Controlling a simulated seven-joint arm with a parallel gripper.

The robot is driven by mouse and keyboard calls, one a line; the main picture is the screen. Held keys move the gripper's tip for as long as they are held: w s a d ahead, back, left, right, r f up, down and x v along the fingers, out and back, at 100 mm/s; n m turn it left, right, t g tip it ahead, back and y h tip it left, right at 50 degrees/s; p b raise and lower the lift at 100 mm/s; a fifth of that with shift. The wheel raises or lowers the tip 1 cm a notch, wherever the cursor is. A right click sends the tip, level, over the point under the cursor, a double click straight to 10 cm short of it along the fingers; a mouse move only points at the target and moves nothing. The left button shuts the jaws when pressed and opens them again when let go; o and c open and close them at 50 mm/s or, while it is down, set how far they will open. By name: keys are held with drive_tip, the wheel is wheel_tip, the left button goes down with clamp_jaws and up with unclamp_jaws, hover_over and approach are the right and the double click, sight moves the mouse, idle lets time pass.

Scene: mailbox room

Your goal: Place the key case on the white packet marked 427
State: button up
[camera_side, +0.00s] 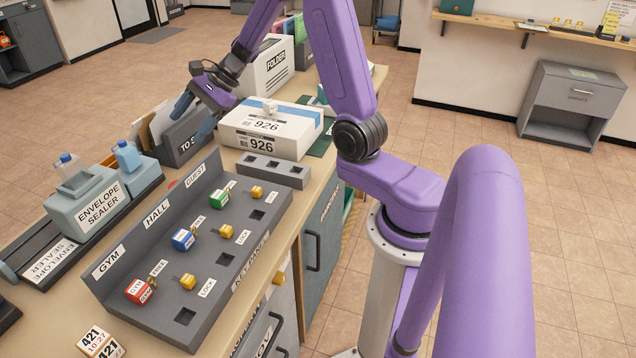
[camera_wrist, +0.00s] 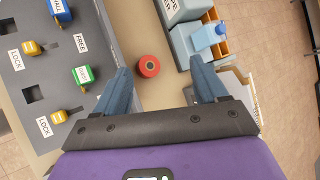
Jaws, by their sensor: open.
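My gripper (camera_side: 195,118) is open and empty, above the tray labelled TO S… at the far left part of the counter. In the wrist view its two blue fingers (camera_wrist: 160,72) stand apart, with a red round thing (camera_wrist: 149,66) with a dark centre between them, lower on the counter. A white packet (camera_side: 240,136) with a blue stripe is marked 926, not 427; a small pale piece sits on top. I cannot identify a key case for certain.
A grey key panel (camera_side: 225,262) holds red, blue and green blocks and yellow locks. An envelope sealer (camera_side: 88,203) with blue-capped bottles stands left of it. A grey slotted block (camera_side: 272,171) lies before the packet. A folder box (camera_side: 265,70) stands behind.

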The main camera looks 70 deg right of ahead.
drive_tip(key=s+a+n+g, duration=0.7)
drive_tip(key=s+a+n, duration=0.7)
drive_tip(key=s, duration=0.3)
drive_tip(key=s+d+n+h, duration=0.3)
drive_tip(key=s+n+h, duration=0.3)
drive_tip(key=s+n, duration=1.1)
drive_tip(key=shift+s+t, duration=0.35)
drive_tip(key=shift+t, duration=0.05)
drive_tip(key=shift+r, duration=0.1)
